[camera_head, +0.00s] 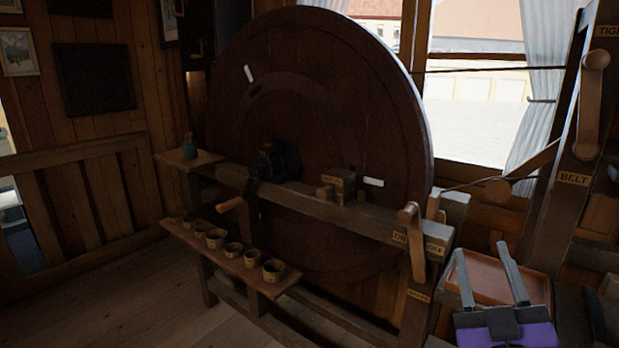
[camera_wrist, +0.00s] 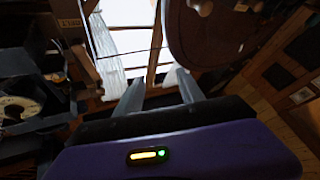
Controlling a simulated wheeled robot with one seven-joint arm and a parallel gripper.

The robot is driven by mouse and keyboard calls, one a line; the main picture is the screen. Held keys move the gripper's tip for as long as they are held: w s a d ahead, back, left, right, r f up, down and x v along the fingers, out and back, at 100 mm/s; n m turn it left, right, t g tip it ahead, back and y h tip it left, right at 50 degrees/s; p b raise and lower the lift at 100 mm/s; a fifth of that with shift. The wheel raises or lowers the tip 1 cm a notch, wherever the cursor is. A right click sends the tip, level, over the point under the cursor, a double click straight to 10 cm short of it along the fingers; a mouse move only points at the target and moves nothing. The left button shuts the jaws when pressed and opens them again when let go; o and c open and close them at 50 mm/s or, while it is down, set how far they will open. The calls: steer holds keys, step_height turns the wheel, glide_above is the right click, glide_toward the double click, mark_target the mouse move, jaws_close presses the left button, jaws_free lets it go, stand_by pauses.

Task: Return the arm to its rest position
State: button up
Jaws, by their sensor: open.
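My gripper (camera_head: 492,276) shows at the lower right of the head view, purple at its base with two grey fingers. The fingers are spread apart with nothing between them. A reddish-brown tray (camera_head: 480,280) lies behind and below the fingers. In the wrist view my gripper (camera_wrist: 158,92) points up toward the window, its fingers apart and empty. A large dark wooden wheel (camera_head: 320,130) stands beyond; its edge also shows in the wrist view (camera_wrist: 215,35).
A wooden lathe bench (camera_head: 330,210) runs before the wheel, with a crank handle (camera_head: 412,240) at its right end. Several small pots (camera_head: 233,250) stand on a low shelf. A post marked BELT (camera_head: 573,178) rises at the right. Open floor (camera_head: 110,290) lies at the left.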

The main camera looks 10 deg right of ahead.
steer(key=s+a+f+n+y, duration=0.3)
steer(key=s+a+f+y, duration=0.5)
steer(key=s+a+f, duration=0.4)
steer(key=s+a+f+m+g+p, duration=0.1)
steer(key=s+f+m+g, duration=0.1)
steer(key=s, duration=0.8)
steer(key=s+a+f+m+g+p, duration=0.1)
steer(key=s+f+g, duration=0.3)
steer(key=s+f, duration=0.3)
steer(key=s, duration=0.3)
steer(key=shift+s+a+f+m, duration=0.2)
steer(key=shift+s+f+m, duration=0.05)
steer(key=shift+m, duration=0.15)
steer(key=shift+c, duration=0.5)
